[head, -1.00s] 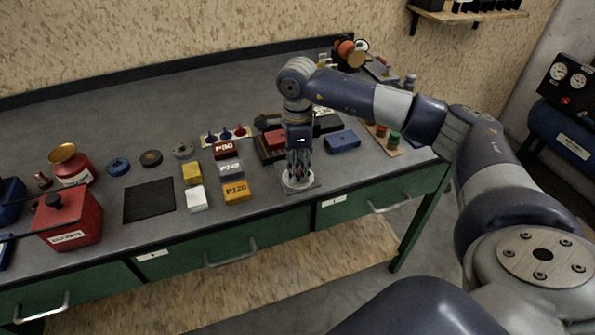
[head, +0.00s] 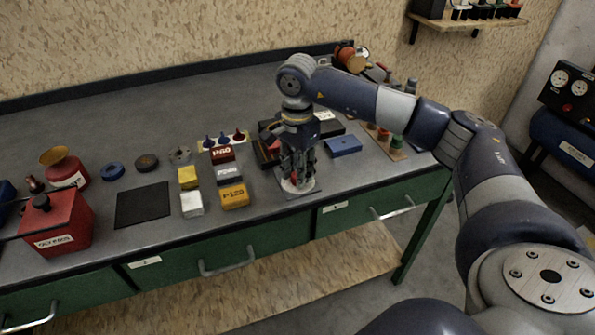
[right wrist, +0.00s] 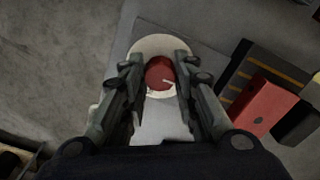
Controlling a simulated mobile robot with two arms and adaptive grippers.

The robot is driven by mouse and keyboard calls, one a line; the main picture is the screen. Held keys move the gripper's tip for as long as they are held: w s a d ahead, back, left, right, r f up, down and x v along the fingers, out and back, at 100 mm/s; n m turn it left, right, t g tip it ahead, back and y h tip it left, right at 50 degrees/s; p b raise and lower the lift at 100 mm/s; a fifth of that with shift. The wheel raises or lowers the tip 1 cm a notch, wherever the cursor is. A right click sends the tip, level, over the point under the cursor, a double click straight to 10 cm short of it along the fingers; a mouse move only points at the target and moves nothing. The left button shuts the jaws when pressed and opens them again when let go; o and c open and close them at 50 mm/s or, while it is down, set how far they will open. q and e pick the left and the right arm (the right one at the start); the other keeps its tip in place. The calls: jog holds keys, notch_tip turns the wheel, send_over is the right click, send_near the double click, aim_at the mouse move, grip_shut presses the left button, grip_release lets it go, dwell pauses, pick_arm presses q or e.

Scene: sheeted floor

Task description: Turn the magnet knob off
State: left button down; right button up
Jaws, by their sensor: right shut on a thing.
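The magnet knob (right wrist: 160,74) is a round red knob with a white pointer line, on a pale round dial (right wrist: 150,47) over a grey plate, seen in the right wrist view. My right gripper (right wrist: 160,70) points down over it, one finger on each side, and is shut on the knob. The pointer line slants toward the right of that view. In the head view the right gripper (head: 297,178) stands over the pale dial (head: 306,187) near the bench's front edge and hides most of the knob. My left gripper is not in view.
A blue box (head: 343,146) stands just right of my right gripper. Yellow, white and red boxes, including an orange-yellow box (head: 234,197), stand to its left. A black mat (head: 143,205) and a red can (head: 62,226) lie further left.

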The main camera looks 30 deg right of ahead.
dwell(0.4)
jog(key=o, duration=1.1)
notch_tip(320, 180, up, 12)
jog(key=shift+f, duration=0.1)
